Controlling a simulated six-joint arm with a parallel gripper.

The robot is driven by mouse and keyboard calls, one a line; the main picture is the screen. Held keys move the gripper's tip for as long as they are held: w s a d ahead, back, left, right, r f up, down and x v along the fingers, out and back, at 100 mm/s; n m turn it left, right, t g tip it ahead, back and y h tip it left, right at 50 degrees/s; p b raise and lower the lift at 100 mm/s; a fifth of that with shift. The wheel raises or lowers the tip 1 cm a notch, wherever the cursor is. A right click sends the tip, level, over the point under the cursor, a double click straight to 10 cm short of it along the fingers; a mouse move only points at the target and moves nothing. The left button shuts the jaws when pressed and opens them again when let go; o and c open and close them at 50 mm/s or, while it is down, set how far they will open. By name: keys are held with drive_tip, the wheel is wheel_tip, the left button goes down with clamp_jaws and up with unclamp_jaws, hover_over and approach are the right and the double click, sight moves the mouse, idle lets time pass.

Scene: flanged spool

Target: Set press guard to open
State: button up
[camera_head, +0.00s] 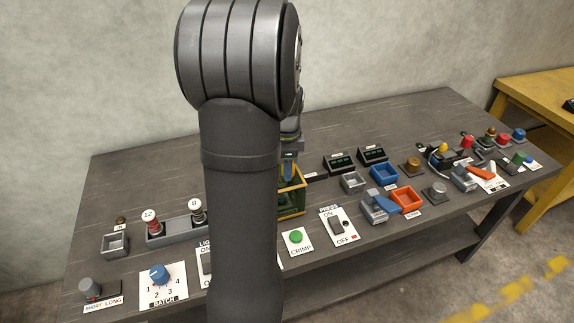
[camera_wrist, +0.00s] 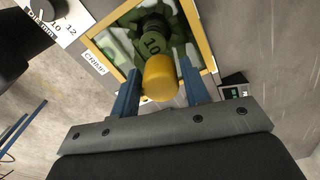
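The press guard (camera_head: 303,188) is a yellow-framed clear box around a green press, near the middle of the bench and partly behind my arm in the head view. In the wrist view its yellow frame (camera_wrist: 209,50) surrounds the green press (camera_wrist: 126,37), which bears a "10" label. A yellow cylindrical handle (camera_wrist: 160,78) stands out from the guard. My gripper (camera_wrist: 160,73) has its blue fingers apart, one on each side of this handle. Whether they press on it is unclear. The gripper also shows at the guard's top in the head view (camera_head: 289,166). The guard looks closed.
The green CRIMP button (camera_head: 295,237) and the PRESS ON/OFF switch (camera_head: 337,226) are on the bench's front side. A batch dial (camera_head: 160,274) and numbered red and white pieces are left. The back is bare.

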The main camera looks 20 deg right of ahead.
clamp_jaws()
drive_tip(key=d, duration=1.3)
drive_tip(key=shift+o, duration=1.8)
unclamp_jaws()
wheel_tip(320, 180, up, 17)
drive_tip(key=shift+r, duration=0.2)
drive_tip(key=shift+f, duration=0.15)
